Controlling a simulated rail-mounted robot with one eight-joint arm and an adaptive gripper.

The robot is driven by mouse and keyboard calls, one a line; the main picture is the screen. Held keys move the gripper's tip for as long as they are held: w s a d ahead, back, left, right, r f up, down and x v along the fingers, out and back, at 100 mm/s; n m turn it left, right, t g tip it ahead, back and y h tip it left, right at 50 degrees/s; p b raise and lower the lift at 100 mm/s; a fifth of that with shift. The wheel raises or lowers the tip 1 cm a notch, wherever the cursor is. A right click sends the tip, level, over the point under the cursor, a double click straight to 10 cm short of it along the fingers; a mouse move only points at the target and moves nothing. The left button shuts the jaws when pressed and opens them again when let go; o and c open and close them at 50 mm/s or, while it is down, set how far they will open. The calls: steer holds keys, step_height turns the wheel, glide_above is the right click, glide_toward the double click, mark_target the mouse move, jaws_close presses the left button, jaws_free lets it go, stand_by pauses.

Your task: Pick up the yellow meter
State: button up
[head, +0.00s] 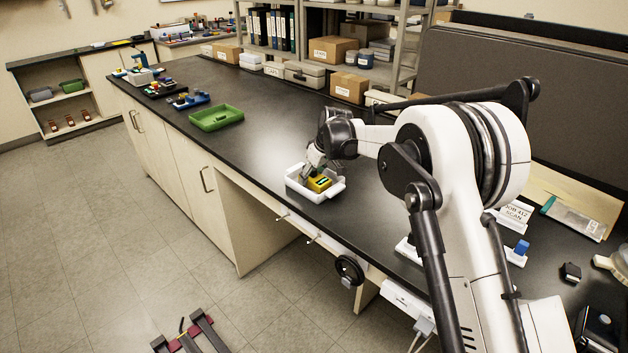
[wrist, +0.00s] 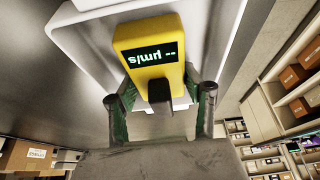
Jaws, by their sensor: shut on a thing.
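The yellow meter (head: 319,183) is in the white tray (head: 330,193) on the black bench in the head view. In the wrist view the meter (wrist: 140,35) shows its dark display with green characters, and the white tray (wrist: 225,25) is behind it. My gripper (head: 311,170) reaches down into the tray at the meter. In the wrist view its fingers (wrist: 160,105) are on both sides of the meter's lower part, shut on it. Whether the meter touches the tray floor I cannot tell.
A green tray (head: 216,118) stands farther left on the bench, with the bench clear between it and the white tray. Cardboard boxes (head: 348,87) and shelves stand behind. A labelled card (head: 515,213) and small items lie to the right. The bench's front edge is close to the white tray.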

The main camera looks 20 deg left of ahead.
steer(key=c, duration=0.3)
steer(key=shift+r, duration=0.15)
steer(key=shift+c, duration=0.2)
steer(key=shift+r, duration=0.6)
step_height(320, 180, up, 3)
steer(key=shift+s, duration=0.1)
steer(key=s+a+r, duration=0.1)
steer(key=s+r, duration=0.2)
steer(key=s, duration=0.2)
steer(key=s+a+r+b, duration=0.1)
steer(key=s+r, duration=0.2)
steer(key=s, duration=0.3)
steer(key=shift+s+r, duration=0.15)
steer(key=shift+r, duration=0.15)
